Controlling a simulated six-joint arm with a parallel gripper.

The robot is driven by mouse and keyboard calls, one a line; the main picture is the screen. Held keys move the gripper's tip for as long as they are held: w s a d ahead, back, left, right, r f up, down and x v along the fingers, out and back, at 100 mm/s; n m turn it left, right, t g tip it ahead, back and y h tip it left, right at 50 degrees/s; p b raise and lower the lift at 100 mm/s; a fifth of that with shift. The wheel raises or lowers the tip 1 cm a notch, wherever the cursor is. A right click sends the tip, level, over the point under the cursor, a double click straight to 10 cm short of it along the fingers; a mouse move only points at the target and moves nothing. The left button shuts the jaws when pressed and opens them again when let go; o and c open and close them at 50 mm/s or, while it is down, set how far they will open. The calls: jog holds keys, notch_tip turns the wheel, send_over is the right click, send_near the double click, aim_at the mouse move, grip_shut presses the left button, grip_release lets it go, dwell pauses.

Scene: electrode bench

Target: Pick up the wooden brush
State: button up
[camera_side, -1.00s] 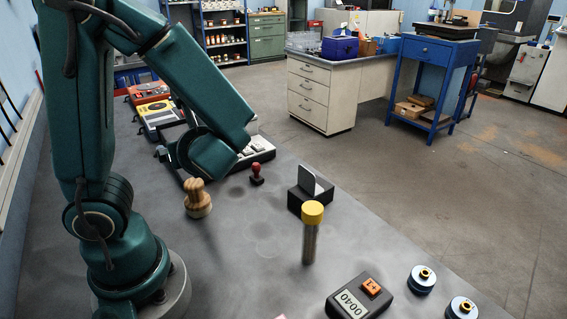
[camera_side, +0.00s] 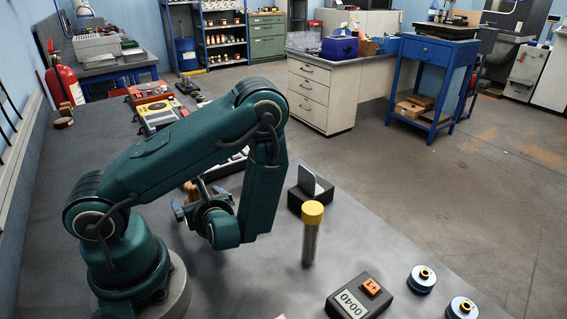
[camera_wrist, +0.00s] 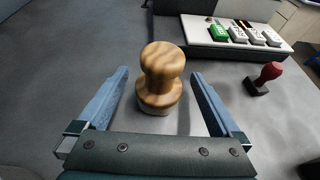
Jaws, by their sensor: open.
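The wooden brush (camera_wrist: 161,75) stands upright on the grey bench in the wrist view, a turned wooden knob on a round base. My gripper (camera_wrist: 158,80) is open, with one blue finger to the left of the brush and one to the right. The brush sits between the fingers with a gap on each side, and nothing is held. In the side view my gripper (camera_side: 190,203) is low over the bench, and only a small part of the brush (camera_side: 192,190) shows behind it.
A red-handled stamp (camera_wrist: 265,76) stands right of the brush, near a tray of green and white blocks (camera_wrist: 238,34). A yellow-capped tube (camera_side: 311,232), a black card holder (camera_side: 309,196) and a counter box (camera_side: 358,297) stand further right. The bench left of the brush is clear.

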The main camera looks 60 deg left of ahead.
aim_at(194, 193)
jog(key=shift+x, duration=1.85)
jog(key=c, duration=1.4)
jog(key=shift+r, duration=0.15)
